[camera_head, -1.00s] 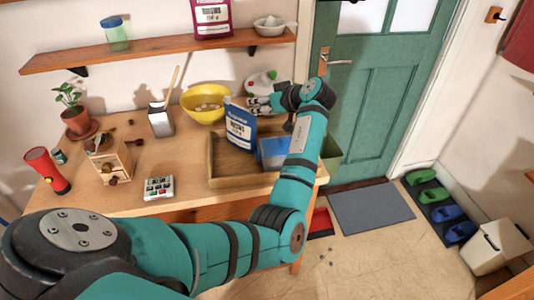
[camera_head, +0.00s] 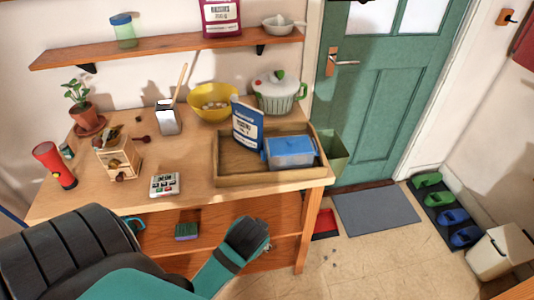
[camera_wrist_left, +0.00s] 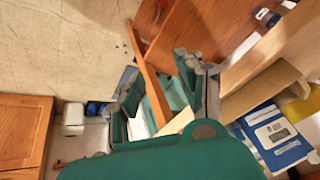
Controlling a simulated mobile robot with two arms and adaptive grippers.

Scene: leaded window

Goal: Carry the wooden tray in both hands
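The wooden tray (camera_head: 228,180) lies on the right end of the table. It holds an upright blue bag (camera_head: 248,128) and a clear box with a blue lid (camera_head: 290,152). My left gripper (camera_head: 258,240) is low in front of the table, below the tray's front side and apart from it. In the left wrist view its fingers (camera_wrist_left: 165,95) stand apart with a table leg behind them. The tray's wall (camera_wrist_left: 265,92) and the blue bag (camera_wrist_left: 275,138) show at the right there. My right gripper is not in view.
A white pot (camera_head: 280,95) and yellow bowl (camera_head: 212,102) stand behind the tray. A calculator (camera_head: 164,184) lies left of it. A green bin (camera_head: 334,155) stands right of the table. A shelf (camera_head: 170,48) hangs above. Floor is open at the right front.

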